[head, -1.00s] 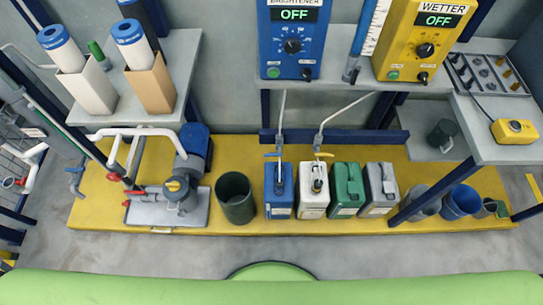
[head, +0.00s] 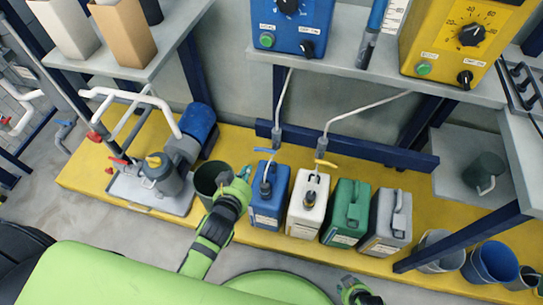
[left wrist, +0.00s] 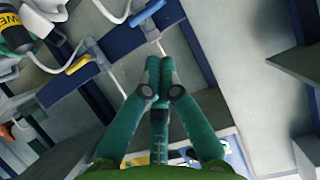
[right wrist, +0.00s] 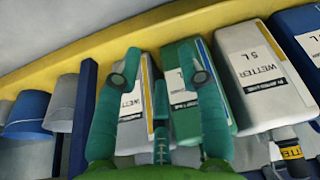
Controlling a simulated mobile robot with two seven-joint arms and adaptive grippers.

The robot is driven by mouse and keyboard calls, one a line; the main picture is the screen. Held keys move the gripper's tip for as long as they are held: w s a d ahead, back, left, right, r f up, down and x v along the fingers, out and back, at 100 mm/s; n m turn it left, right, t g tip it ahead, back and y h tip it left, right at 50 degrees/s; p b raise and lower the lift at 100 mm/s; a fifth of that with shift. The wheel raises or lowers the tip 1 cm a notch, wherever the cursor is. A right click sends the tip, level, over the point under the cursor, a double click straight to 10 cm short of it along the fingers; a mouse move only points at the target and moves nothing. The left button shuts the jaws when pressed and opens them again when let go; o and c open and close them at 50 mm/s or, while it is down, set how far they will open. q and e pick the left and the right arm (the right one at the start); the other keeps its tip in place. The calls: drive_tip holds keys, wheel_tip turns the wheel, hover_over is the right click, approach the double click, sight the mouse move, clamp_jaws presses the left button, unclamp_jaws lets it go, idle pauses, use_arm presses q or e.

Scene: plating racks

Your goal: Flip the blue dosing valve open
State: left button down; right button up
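The blue dosing valve (head: 265,150) sits on the thin line above the blue canister (head: 269,197), its lever lying across the line. It also shows at the top of the left wrist view (left wrist: 147,14), just beyond the fingertips and apart from them. My left gripper (head: 245,172) is left of the blue canister and a little below the valve. In the left wrist view its fingers (left wrist: 160,60) are together with nothing seen between them. My right gripper (head: 357,292) is low at the front; its fingers (right wrist: 160,50) are spread and empty in the right wrist view.
The yellow valve (head: 326,163) stands right of the blue one, above the white canister (head: 307,205). Green (head: 346,212) and grey (head: 387,222) canisters follow. A dark bucket (head: 207,180) is behind my left gripper. A blue rail (head: 350,147) runs behind the lines.

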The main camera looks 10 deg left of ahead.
sight(265, 151)
use_arm(q)
drive_tip(key=shift+w+d+r+t, duration=0.1)
drive_tip(key=shift+w+r+t, duration=0.1)
drive_tip(key=shift+r, duration=0.35)
drive_tip(key=shift+w+r+t, duration=0.1)
drive_tip(key=shift+w+r, duration=0.1)
drive_tip(key=shift+r, duration=0.3)
use_arm(e)
drive_tip(key=shift+w+d+f, duration=0.1)
drive_tip(key=shift+w+d, duration=0.2)
drive_tip(key=shift+w, duration=0.2)
